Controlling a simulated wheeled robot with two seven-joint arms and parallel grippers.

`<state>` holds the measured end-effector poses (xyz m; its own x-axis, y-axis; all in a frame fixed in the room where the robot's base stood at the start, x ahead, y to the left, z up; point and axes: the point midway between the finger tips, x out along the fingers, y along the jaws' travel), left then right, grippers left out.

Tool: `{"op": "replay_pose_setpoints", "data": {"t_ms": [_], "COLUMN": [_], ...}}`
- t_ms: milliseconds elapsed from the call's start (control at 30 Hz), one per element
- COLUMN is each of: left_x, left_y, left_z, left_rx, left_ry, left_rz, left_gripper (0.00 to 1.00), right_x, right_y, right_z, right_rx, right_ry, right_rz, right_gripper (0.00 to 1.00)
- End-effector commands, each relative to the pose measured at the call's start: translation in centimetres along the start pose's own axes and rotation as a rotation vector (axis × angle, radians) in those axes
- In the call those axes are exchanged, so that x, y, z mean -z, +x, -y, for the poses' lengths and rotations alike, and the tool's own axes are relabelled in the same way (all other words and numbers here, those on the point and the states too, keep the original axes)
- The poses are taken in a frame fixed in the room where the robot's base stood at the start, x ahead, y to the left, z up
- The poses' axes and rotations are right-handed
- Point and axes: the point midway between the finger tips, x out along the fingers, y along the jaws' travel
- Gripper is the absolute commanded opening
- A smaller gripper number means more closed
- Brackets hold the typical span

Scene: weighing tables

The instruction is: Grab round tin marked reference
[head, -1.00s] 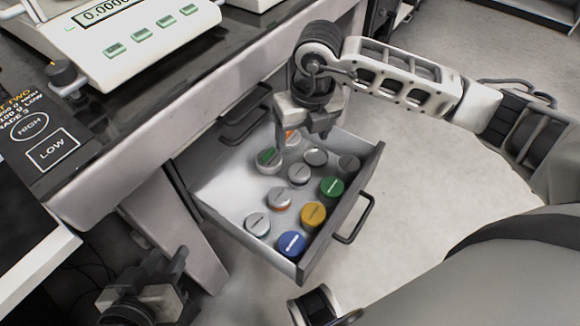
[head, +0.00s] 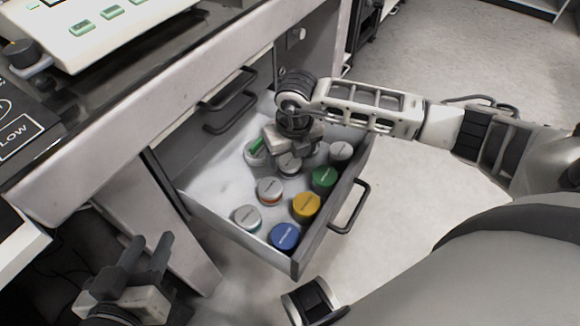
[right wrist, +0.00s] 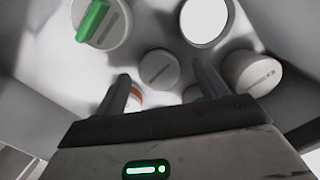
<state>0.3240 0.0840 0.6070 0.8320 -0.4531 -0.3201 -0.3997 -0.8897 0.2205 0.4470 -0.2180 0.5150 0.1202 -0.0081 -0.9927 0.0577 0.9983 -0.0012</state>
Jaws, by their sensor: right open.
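Several round tins with coloured or grey lids stand in the open drawer (head: 225,226). Their lid markings are too small to read, so I cannot tell which is marked reference. My right gripper (head: 291,152) is above the drawer's back part, pointing down, over a grey-lidded tin (head: 289,166). In the right wrist view, my right gripper (right wrist: 163,84) has its fingers apart with nothing between them. A grey-lidded tin (right wrist: 158,68) lies just beyond the gap. My left gripper (head: 146,256) is at the lower left, outside the drawer, with fingers apart and empty.
Nearby are a blue tin (head: 285,236), a yellow tin (head: 306,206), a green tin (head: 323,179) and an orange-banded tin (head: 269,188). A tin with a green bar (right wrist: 95,20) is close too. The drawer walls and handle (head: 350,208) bound the space. The drawer's left part is bare.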

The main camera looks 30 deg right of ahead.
Motion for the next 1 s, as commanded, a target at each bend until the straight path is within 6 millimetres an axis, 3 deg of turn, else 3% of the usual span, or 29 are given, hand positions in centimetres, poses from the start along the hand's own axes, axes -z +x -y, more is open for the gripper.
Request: {"op": "replay_pose_setpoints", "data": {"t_ms": [33, 133, 367, 400, 567, 600, 867, 1000], "left_x": [-0.2, 0.4, 0.8, 0.8, 0.8, 0.8, 1.1, 1.5], "left_y": [0.1, -0.1, -0.2, -0.2, -0.2, -0.2, -0.1, -0.1], "left_z": [-0.1, -0.4, -0.6, -0.6, -0.6, -0.6, -0.6, -0.5], "left_rx": [-0.007, -0.023, -0.030, -0.030, -0.029, -0.029, -0.029, -0.020], "left_ry": [-0.005, -0.027, -0.038, -0.038, -0.037, -0.037, -0.033, -0.017], "left_rz": [-0.015, -0.039, -0.045, -0.045, -0.045, -0.045, -0.052, -0.046], "left_gripper": [0.36, 0.36, 0.36, 0.36, 0.36, 0.36, 0.36, 0.36], "right_x": [0.2, 0.1, 0.0, 0.0, 0.0, 0.0, 0.0, -0.3], "right_y": [1.3, 2.5, 2.6, 2.6, 2.6, 2.6, 2.4, 0.8], "right_z": [-0.1, -0.1, -0.1, -0.1, -0.1, -0.1, -0.1, -0.1], "right_rx": [-0.001, -0.001, -0.001, -0.001, -0.001, -0.001, -0.001, -0.002], "right_ry": [0.000, 0.000, -0.001, -0.001, 0.000, 0.000, 0.000, -0.001], "right_rz": [-0.002, -0.002, 0.000, 0.000, 0.000, 0.000, 0.001, 0.004], "right_gripper": [0.72, 0.72, 0.72, 0.69, 0.25, 0.23, 0.23, 0.23]}}
